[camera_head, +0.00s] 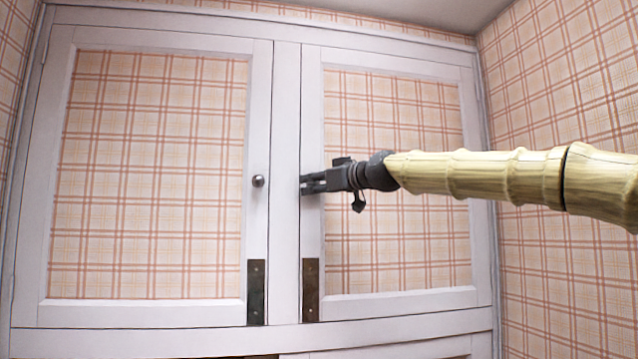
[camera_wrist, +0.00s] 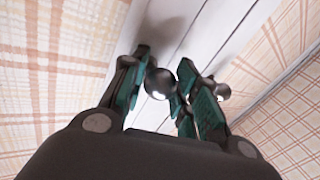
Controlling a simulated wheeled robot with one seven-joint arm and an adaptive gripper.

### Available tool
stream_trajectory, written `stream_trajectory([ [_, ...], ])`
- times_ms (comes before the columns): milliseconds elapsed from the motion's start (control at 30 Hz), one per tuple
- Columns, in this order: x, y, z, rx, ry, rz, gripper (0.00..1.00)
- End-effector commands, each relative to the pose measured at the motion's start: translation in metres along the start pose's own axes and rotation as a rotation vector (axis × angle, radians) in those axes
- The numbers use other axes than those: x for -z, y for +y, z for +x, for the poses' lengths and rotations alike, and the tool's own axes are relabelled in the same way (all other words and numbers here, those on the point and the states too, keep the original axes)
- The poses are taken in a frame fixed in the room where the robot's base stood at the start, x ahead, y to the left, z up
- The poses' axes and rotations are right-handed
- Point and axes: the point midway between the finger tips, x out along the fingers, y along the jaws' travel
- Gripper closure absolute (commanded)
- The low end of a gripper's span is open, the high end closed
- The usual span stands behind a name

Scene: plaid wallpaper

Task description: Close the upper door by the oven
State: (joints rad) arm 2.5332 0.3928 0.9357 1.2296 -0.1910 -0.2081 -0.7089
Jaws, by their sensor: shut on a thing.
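The right upper door (camera_head: 400,140) is white-framed with a plaid panel. It looks flush with the cabinet frame or nearly so; a small gap would be hard to tell. My gripper (camera_head: 313,183) is at this door's left stile and hides its knob in the head view. In the wrist view my gripper (camera_wrist: 160,88) is shut on a round metal knob (camera_wrist: 158,83), which sits between the teal finger pads. The left upper door (camera_head: 150,180) also looks flush, with its round knob (camera_head: 258,181) free. No oven shows.
A second knob (camera_wrist: 221,92) lies just outside the right finger in the wrist view. Dark metal plates (camera_head: 256,292) (camera_head: 310,290) are at the doors' lower inner corners. A plaid wall (camera_head: 560,270) stands close on the right.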

Motion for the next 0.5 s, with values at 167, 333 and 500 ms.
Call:
stream_trajectory([
  [167,0.0064,0.0020,0.0014,-0.006,0.011,0.001,0.63],
  [333,0.0067,0.0018,0.0007,-0.006,0.011,0.000,0.49],
  [500,0.0050,0.0024,-0.0005,-0.006,0.008,0.000,0.49],
])
